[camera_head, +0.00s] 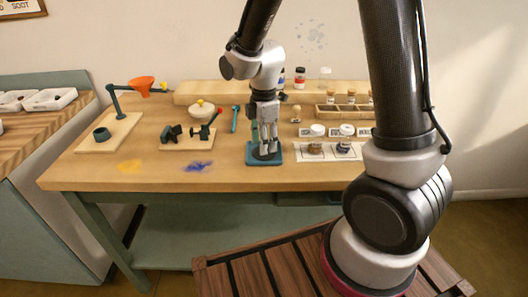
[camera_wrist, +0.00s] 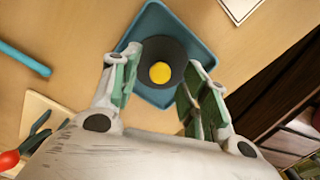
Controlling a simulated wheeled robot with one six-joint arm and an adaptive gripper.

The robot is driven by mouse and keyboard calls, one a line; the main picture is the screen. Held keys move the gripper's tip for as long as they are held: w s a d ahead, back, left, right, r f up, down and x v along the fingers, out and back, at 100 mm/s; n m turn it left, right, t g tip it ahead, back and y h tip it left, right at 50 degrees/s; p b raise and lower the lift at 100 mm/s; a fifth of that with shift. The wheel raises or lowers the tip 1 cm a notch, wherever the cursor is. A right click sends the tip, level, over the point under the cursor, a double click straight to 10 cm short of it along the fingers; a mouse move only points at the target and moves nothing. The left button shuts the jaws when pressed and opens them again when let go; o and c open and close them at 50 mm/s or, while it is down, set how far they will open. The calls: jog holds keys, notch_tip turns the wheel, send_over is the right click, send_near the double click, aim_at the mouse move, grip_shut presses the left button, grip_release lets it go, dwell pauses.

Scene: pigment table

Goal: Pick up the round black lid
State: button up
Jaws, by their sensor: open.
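The round black lid (camera_wrist: 161,47) with a yellow knob (camera_wrist: 160,72) lies on a small blue tray (camera_wrist: 200,45) in the wrist view. My gripper (camera_wrist: 163,62) is open above it, one finger to each side of the lid. In the head view my gripper (camera_head: 265,140) points down over the blue tray (camera_head: 277,160) near the middle of the table. There the lid is mostly hidden by the fingers. I cannot tell whether the fingers touch it.
A white card with jars (camera_head: 326,156) lies right of the tray. A board with black clamps and a red knob (camera_head: 187,142) lies to the left, near a blue-green tool (camera_head: 235,119). An orange funnel stand (camera_head: 141,86) is farther left. The table's front is mostly clear, with pigment stains.

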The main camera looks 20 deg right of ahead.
jog(key=shift+f, duration=0.65)
grip_shut()
jog(key=shift+r, duration=0.1)
